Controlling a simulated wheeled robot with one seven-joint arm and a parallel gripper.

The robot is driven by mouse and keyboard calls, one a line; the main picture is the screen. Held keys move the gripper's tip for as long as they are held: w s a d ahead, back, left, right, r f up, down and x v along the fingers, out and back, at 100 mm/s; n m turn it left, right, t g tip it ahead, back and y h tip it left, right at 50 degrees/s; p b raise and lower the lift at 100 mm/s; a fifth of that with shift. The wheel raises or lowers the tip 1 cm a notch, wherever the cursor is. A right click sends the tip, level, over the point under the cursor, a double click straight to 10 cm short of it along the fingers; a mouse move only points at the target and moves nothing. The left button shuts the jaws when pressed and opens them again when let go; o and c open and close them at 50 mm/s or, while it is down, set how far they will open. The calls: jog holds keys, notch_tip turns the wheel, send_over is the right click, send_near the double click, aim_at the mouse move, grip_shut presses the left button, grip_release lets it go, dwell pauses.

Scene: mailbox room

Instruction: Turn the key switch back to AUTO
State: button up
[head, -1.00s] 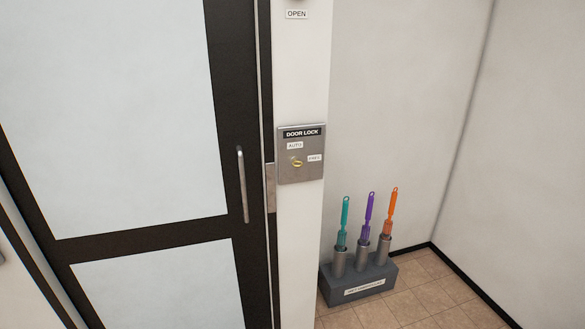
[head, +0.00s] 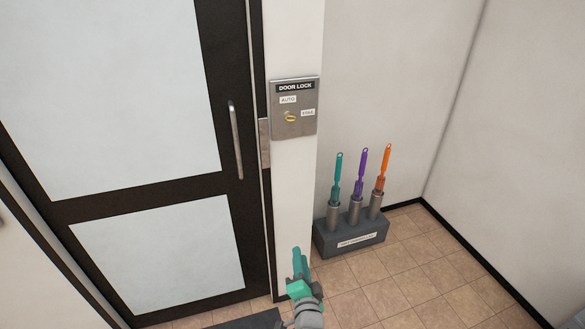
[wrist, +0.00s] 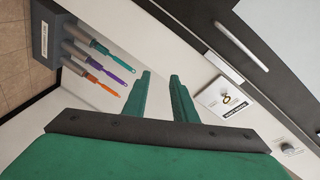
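The key switch (head: 290,116) is a small brass-coloured key on a grey metal DOOR LOCK plate (head: 283,129) on the white pillar. The AUTO label is at the upper left of the key and another small label is to its right. The key's bow looks turned toward the right, but its exact setting is hard to tell. My green gripper (head: 298,256) is below the plate in the head view. In the wrist view my gripper (wrist: 160,80) has its two fingers apart with nothing between them. The plate (wrist: 212,100) lies to the right of the fingers there, apart from them.
A dark door with frosted panes and a vertical handle (head: 236,141) is left of the pillar. A grey stand (head: 345,234) with teal, purple and orange handled tools is on the tiled floor to the right. A round knob (wrist: 290,149) shows in the wrist view.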

jog(key=w+r+m+y, duration=0.2)
jog(key=w+r, duration=0.9)
jog(key=r, duration=0.1)
jog(key=y, duration=0.2)
send_near(292, 121)
jog(key=shift+m, duration=0.3)
jog(key=x, duration=0.9)
jog(key=shift+w, duration=0.4)
grip_shut()
